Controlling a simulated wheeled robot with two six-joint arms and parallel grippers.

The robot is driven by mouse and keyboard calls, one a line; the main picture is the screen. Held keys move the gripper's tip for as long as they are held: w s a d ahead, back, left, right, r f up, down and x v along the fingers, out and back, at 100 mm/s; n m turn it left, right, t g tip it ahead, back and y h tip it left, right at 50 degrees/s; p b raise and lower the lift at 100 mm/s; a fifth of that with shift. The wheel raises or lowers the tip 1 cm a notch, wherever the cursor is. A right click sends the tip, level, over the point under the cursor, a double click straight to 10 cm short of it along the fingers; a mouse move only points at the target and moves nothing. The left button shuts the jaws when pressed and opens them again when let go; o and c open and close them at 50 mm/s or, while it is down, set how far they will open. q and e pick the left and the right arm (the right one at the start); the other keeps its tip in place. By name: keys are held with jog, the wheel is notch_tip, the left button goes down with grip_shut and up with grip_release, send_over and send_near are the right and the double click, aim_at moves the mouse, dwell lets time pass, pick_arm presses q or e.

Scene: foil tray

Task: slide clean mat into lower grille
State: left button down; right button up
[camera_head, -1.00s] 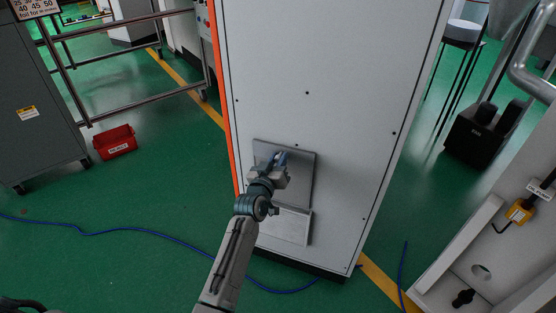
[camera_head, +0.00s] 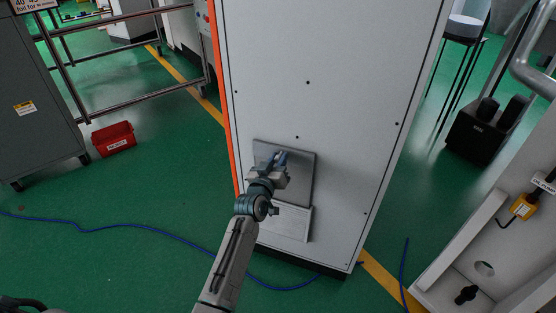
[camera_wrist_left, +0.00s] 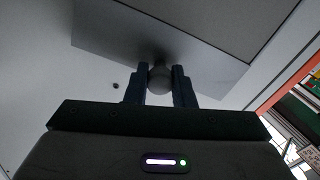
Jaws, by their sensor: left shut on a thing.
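A flat grey square plate (camera_head: 299,186) is in front of the lower face of the tall pale cabinet (camera_head: 320,60). My left gripper (camera_head: 280,159) is at the plate's upper middle. In the left wrist view, its fingers (camera_wrist_left: 159,82) are shut on a round knob (camera_wrist_left: 159,80) on the plate (camera_wrist_left: 200,50). A paler rectangular panel (camera_head: 290,224) shows below the plate on the cabinet; I take it for the lower grille, its upper part covered by the plate. I cannot tell whether the plate is the clean mat or a cover. My right gripper is not in view.
A red bin (camera_head: 114,139) stands on the green floor at left, beside a grey cabinet (camera_head: 30,100). A blue cable (camera_head: 150,230) crosses the floor. A black box (camera_head: 478,135) and a pale machine frame (camera_head: 480,235) stand at right.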

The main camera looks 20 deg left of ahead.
aim_at(281, 196)
pick_arm(q)
jog(key=shift+f+b, duration=0.3)
jog(key=shift+f, duration=0.1)
notch_tip(281, 196, down, 16)
jog(key=b, duration=1.4)
jog(key=shift+r, duration=0.15)
notch_tip(281, 196, down, 3)
jog(key=b, duration=0.2)
jog(key=shift+r+b, duration=0.2)
jog(key=shift+b, duration=0.2)
jog(key=shift+f+b, duration=0.8)
jog(key=shift+b, duration=0.05)
jog(key=c, duration=1.1)
grip_release()
jog(key=shift+c, duration=0.2)
